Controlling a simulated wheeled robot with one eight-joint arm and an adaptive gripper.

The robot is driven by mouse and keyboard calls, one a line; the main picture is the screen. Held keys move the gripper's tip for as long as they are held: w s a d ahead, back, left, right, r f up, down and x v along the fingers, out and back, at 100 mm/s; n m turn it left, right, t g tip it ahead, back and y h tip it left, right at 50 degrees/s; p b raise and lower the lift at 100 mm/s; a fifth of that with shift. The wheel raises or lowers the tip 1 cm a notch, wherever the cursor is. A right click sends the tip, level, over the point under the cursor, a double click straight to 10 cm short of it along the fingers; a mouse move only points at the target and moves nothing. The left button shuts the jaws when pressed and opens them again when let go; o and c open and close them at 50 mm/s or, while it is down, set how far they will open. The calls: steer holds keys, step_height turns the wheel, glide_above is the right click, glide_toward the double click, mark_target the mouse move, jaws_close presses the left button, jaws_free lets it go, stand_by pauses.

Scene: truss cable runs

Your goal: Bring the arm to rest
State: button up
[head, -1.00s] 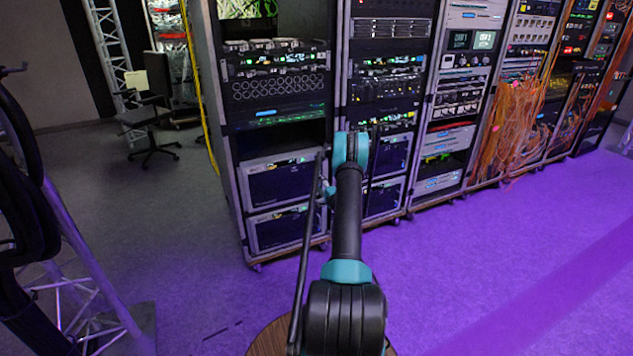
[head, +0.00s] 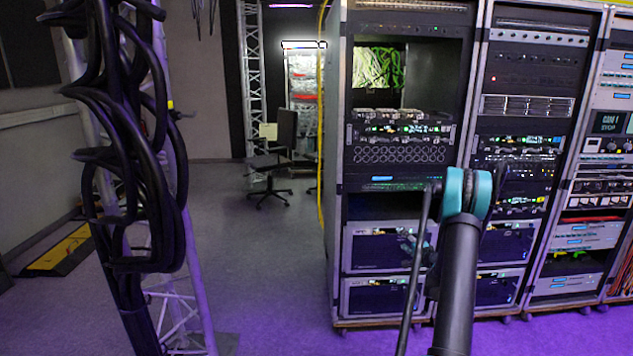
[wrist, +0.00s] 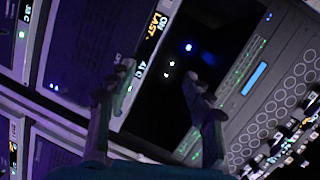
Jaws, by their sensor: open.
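My arm rises from the bottom right of the head view, with a black link and a teal joint (head: 466,194) in front of the equipment racks. My gripper (wrist: 160,82) shows in the wrist view with its two fingers apart and nothing between them. Behind the fingers is a dark rack opening (wrist: 190,60) with small blue and white lights.
Wheeled equipment racks (head: 336,140) fill the right side, behind my arm. Thick black cables (head: 125,190) hang on a truss (head: 199,290) at the left. An office chair (head: 275,160) stands further back. Grey floor (head: 265,255) between truss and racks is clear.

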steer(key=s+a+r+n+g+y, duration=0.1)
steer(key=s+a+r+n+g, duration=0.3)
steer(key=s+a, duration=0.5)
steer(key=s+a+r+n+g, duration=0.2)
steer(key=s+a+r+n, duration=0.2)
steer(key=s+a+r, duration=0.45)
steer(key=s+f+n+g+h, duration=0.2)
steer(key=s+f, duration=0.1)
steer(key=s, duration=1.4)
steer(key=s+a+f+n+g+h, duration=0.1)
steer(key=s+f+n+g+h, duration=0.1)
steer(key=s, duration=1.5)
steer(key=shift+a+f+n+g+h, duration=0.3)
steer(key=shift+f+n+g, duration=0.1)
steer(key=shift+f+g, duration=0.25)
steer(key=shift+s, duration=0.1)
